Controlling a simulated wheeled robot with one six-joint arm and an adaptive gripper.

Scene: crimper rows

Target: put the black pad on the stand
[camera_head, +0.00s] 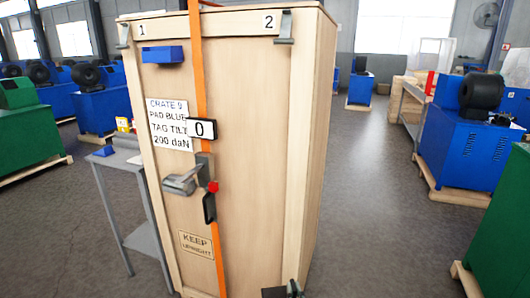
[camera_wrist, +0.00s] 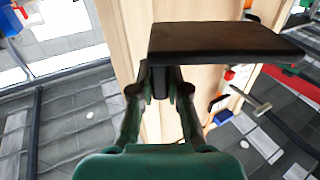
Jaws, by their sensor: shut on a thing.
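The black pad (camera_wrist: 225,40) is a flat dark slab across the upper middle of the wrist view. My gripper (camera_wrist: 160,84) is shut on the narrow dark part under the slab. The pad is held clear in front of the wooden crate. A small dark piece (camera_head: 275,292) shows at the bottom edge of the head view; I cannot tell whether it is the pad. A grey stand (camera_head: 140,238) with a lower shelf is left of the crate in the head view. A blue block (camera_head: 104,151) and a yellow-and-red item (camera_head: 123,124) are on its top.
The tall wooden crate (camera_head: 265,150) fills the middle, with an orange strap (camera_head: 197,85), a grey lever tensioner (camera_head: 182,182), and a blue pad (camera_head: 162,54) near its top left. A clip (camera_head: 284,27) is at mark 2. Blue machines (camera_head: 465,140) stand behind; grey floor is open at right.

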